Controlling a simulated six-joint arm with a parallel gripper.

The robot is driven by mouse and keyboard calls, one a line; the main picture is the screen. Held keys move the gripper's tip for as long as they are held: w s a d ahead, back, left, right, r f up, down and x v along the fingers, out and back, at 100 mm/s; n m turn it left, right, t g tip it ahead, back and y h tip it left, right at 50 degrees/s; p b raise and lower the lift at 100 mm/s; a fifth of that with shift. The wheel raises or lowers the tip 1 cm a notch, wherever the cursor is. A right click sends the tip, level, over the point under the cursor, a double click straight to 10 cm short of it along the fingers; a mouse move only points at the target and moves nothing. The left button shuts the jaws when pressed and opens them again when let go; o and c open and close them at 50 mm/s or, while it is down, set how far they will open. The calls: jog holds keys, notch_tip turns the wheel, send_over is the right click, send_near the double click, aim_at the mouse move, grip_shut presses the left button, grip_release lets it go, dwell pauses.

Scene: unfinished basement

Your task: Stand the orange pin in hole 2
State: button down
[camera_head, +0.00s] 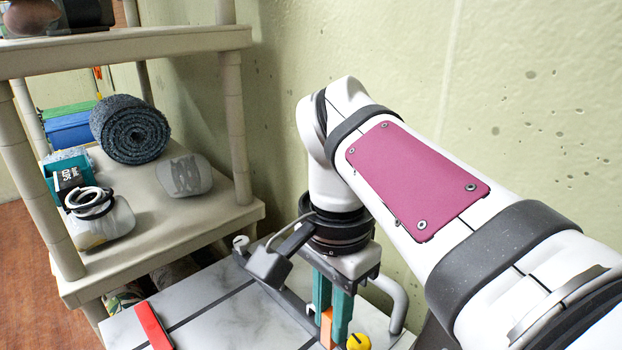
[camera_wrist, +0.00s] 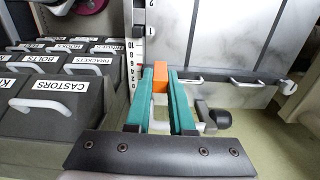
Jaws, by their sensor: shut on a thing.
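My gripper (camera_head: 332,312) has teal fingers, which point down over the white marbled surface in the head view. It is shut on the orange pin (camera_head: 326,327), whose lower part is cut off by the picture's bottom edge. In the wrist view the orange pin (camera_wrist: 160,80) shows as a block between the tips of my gripper (camera_wrist: 161,88). Small tags marked 1 (camera_wrist: 151,31) and 2 (camera_wrist: 150,4) sit along the edge of the marbled surface (camera_wrist: 215,45). I cannot make out hole 2 itself, nor whether the pin touches anything below.
A yellow knob (camera_head: 358,342) is close right of the pin. A red strip (camera_head: 152,326) lies on the surface's left. A shelf unit (camera_head: 215,225) stands behind left, and a wall on the right. Labelled dark drawers (camera_wrist: 60,100) and a numbered scale (camera_wrist: 138,60) are left in the wrist view.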

jog(key=s+a+f, duration=0.2)
jog(key=s+a, duration=0.1)
jog(key=s, duration=0.6)
notch_tip(320, 180, down, 10)
jog(key=shift+r, duration=0.1)
jog(key=shift+f, duration=0.3)
jog(key=c, duration=0.8)
grip_release()
jog(key=shift+s+d+f, duration=0.1)
jog(key=shift+f, duration=0.05)
jog(key=shift+r, duration=0.35)
notch_tip(320, 180, up, 11)
jog(key=s+d+f+n, duration=0.1)
jog(key=s+d+f, duration=0.1)
jog(key=f, duration=0.2)
jog(key=s+d+f+n+y, duration=0.1)
jog(key=d+f, duration=0.2)
jog(key=f, duration=0.2)
jog(key=s+d+f+n, duration=0.1)
jog(key=s+d+f, duration=0.1)
jog(key=f, duration=0.3)
jog(key=shift+s+d+f+n+y, duration=0.15)
jog(key=shift+s+d+n+y, duration=0.25)
jog(key=shift+d, duration=0.15)
